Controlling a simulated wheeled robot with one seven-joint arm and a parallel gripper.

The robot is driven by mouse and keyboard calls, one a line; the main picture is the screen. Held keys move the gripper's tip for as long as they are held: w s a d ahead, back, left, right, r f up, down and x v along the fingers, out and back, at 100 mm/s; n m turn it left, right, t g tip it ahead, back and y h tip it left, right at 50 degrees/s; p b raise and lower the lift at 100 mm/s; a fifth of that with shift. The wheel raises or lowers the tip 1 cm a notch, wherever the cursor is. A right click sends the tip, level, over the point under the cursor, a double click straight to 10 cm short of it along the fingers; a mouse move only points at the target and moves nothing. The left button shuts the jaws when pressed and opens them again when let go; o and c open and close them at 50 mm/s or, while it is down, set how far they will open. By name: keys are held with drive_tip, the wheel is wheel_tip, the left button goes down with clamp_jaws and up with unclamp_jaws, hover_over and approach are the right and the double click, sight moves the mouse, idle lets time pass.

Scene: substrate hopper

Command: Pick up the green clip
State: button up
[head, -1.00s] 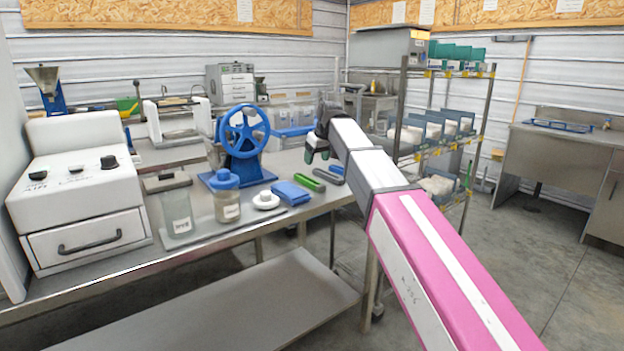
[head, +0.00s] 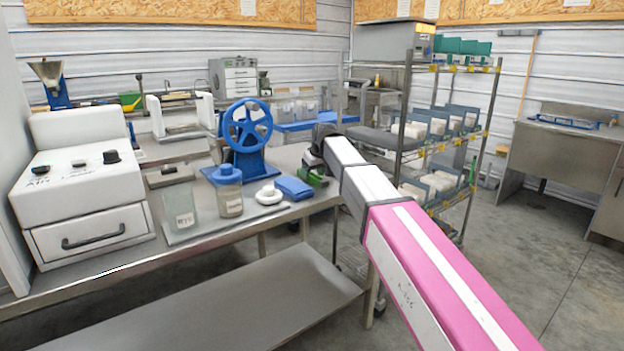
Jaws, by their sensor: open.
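The green clip (head: 316,181) lies near the right end of the steel table, just right of a folded blue cloth. My gripper (head: 312,172) is low over the clip, with its jaws open. The dark gripper body and wrist cover part of the clip. I cannot tell whether the fingers touch it or stand on both sides of it.
The blue cloth (head: 294,188), a white round piece (head: 268,194) and a blue-lidded jar (head: 229,194) stand left of my gripper. A blue handwheel press (head: 247,140) is behind them. A wire shelf (head: 405,150) with boxes stands to the right.

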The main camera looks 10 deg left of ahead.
drive_tip(key=shift+a+f, duration=0.1)
drive_tip(key=shift+f, duration=0.25)
drive_tip(key=c, duration=1)
drive_tip(key=shift+r, duration=0.1)
